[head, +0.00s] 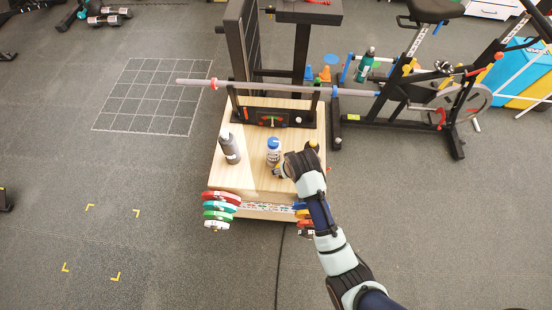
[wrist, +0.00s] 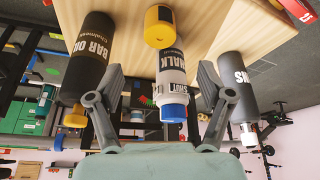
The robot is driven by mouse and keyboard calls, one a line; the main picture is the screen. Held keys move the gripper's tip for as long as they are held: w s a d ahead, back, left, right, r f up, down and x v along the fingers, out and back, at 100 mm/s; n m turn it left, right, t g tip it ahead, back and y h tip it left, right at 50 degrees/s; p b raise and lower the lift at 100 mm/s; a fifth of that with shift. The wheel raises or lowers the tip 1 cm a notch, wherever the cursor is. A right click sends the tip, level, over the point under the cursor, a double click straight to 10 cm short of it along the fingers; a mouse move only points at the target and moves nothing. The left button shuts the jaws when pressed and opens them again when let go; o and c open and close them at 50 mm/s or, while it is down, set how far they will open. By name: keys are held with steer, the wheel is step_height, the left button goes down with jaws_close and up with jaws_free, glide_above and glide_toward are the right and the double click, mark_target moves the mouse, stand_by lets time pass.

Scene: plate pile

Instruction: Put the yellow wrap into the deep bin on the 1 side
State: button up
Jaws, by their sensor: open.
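In the head view my gripper (head: 283,171) is low over the wooden top, just right of the chalk bottle (head: 273,150). My gripper partly hides that area. I cannot make out a deep bin or a 1 mark.
A dark bottle (head: 230,148) stands left on the wooden top (head: 245,181). A black bar oil bottle (wrist: 90,55) with a yellow cap is close to one finger. Coloured plates (head: 220,208) are at the front left corner. A barbell (head: 250,87) crosses the back.

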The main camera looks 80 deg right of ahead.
steer(key=shift+w, duration=0.15)
steer(key=w+a+r+n+t, duration=0.3)
steer(key=w+a+r+n, duration=0.1)
steer(key=w+a+r, duration=0.7)
steer(key=w+a+r+n+t+y, duration=0.2)
steer(key=a+r, duration=0.6)
steer(key=a, duration=0.5)
steer(key=w+a+r+n+t+y, duration=0.1)
steer(key=w+a+r+n+t, duration=0.4)
steer(key=a+r, duration=0.4)
steer(key=a, duration=0.3)
steer(key=shift+a+r+n+y, duration=0.25)
steer(key=shift+a+n+y, duration=0.05)
steer(key=shift+a+y, duration=0.1)
steer(key=shift+o, duration=0.4)
steer(key=shift+w, duration=0.1)
